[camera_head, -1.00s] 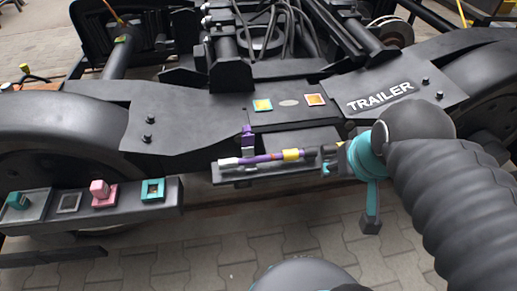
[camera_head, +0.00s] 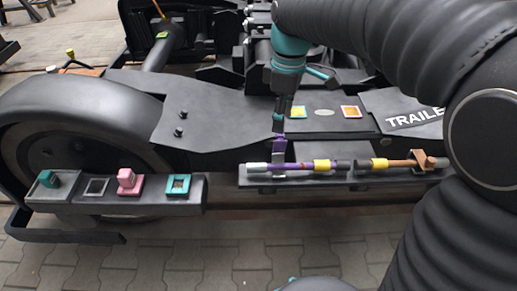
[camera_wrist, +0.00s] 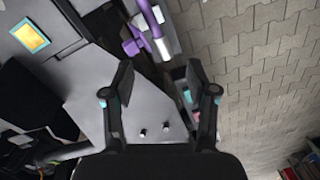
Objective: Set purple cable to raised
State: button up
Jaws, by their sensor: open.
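The purple cable (camera_head: 290,165) lies level along a dark ledge (camera_head: 345,179) on the bogie's front. It has a grey end at the left and a yellow band at the right. A small purple block (camera_head: 280,142) stands at the cable's left part. My gripper (camera_head: 278,124) points down just above this block in the head view, apparently not holding it. In the wrist view my gripper (camera_wrist: 160,75) is open and empty between its fingers. The purple cable (camera_wrist: 150,14) and purple block (camera_wrist: 132,46) show beyond the fingertips, at the top.
A brown-orange cable (camera_head: 398,163) lies on the ledge to the right. A side shelf at left carries a teal block (camera_head: 47,178), a pink block (camera_head: 128,180) and a teal square frame (camera_head: 178,184). Yellow (camera_head: 298,112) and orange (camera_head: 350,112) squares sit on the bogie plate behind.

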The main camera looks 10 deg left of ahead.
aim_at(253, 163)
jog(key=w+a+f+n+g, duration=0.15)
jog(key=a+f+n, duration=0.25)
jog(key=a, duration=0.4)
jog(key=shift+h, duration=0.4)
jog(key=x, duration=0.7)
jog(key=b+x, duration=0.1)
jog(key=x, duration=0.5)
jog(key=shift+d+f+b, duration=0.25)
jog(key=shift+f+b, duration=0.05)
jog(key=shift+f, duration=0.1)
grip_shut()
